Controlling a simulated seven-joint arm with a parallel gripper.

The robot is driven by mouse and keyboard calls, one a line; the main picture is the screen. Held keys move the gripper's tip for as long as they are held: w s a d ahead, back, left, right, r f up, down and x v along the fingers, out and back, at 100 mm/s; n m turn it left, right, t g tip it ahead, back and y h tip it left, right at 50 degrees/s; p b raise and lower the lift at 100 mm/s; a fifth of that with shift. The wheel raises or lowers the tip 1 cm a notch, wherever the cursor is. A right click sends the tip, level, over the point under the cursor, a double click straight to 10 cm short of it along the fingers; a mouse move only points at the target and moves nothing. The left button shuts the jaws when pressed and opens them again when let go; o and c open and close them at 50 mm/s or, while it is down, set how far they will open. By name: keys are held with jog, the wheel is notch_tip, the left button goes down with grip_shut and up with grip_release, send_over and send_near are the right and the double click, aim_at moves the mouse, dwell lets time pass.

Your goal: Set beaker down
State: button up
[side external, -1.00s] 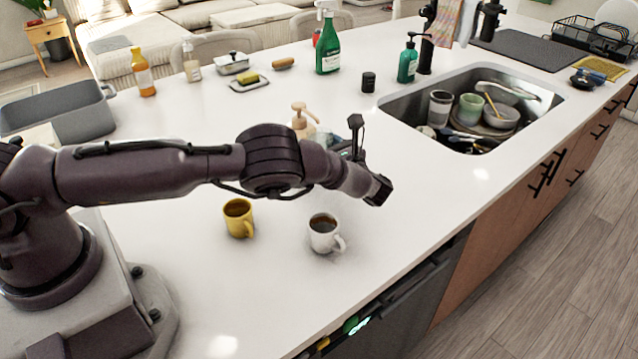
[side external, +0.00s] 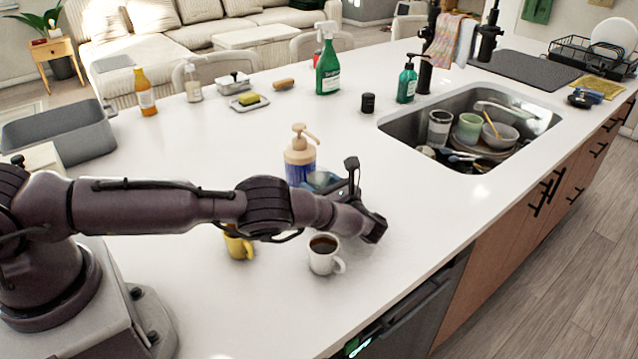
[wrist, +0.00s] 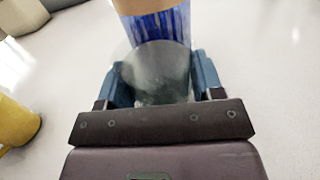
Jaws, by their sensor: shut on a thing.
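In the wrist view, a clear glass beaker (wrist: 158,75) sits between the two blue fingers of my gripper (wrist: 158,84), which is shut on it. In the side view, my gripper (side external: 328,184) is low over the white counter, largely hidden behind my wrist, with a bluish glassy part of the beaker (side external: 318,179) showing. I cannot tell whether the beaker's base touches the counter. A pump bottle with a blue label (side external: 299,160) stands just behind the beaker; its blue part (wrist: 158,30) also shows beyond it in the wrist view.
A white mug of dark coffee (side external: 323,258) and a yellow mug (side external: 238,246) stand on the near side of my arm. The sink (side external: 395,125) holding dishes is to the right. A dark small jar (side external: 368,103) stands farther back. The counter between pump bottle and sink is clear.

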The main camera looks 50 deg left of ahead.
jog(key=shift+f, duration=0.2)
jog(key=o, duration=1)
jog(key=shift+o, duration=0.2)
jog(key=shift+r, duration=0.1)
jog(key=shift+d+r, duration=0.1)
jog(key=shift+r, duration=0.05)
jog(key=d, duration=0.7)
jog(key=shift+d, duration=0.15)
